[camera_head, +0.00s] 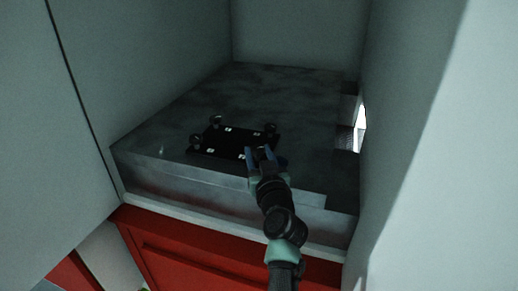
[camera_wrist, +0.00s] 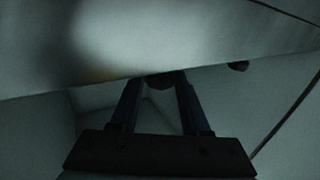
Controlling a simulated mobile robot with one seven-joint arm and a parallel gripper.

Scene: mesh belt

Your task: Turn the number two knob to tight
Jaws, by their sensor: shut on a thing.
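A flat black panel (camera_head: 222,143) with white labels lies on the dark grey slab. Dark round knobs stand at its far left corner (camera_head: 216,120), near left corner (camera_head: 195,141) and far right corner (camera_head: 270,128). My gripper (camera_head: 264,157) is at the panel's near right corner, and its fingers hide the knob there. In the wrist view my gripper's two fingers (camera_wrist: 160,90) are shut on a dark round knob (camera_wrist: 166,79), seen between their tips. A second knob (camera_wrist: 238,66) shows to the right, apart from the fingers. The labels are too small to read, so which knob is number two cannot be told.
The panel rests on a stone-like slab (camera_head: 290,90) in a recess with pale walls on the left (camera_head: 160,70), back and right (camera_head: 420,130). A red cabinet front (camera_head: 200,255) is below. The slab behind the panel is clear.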

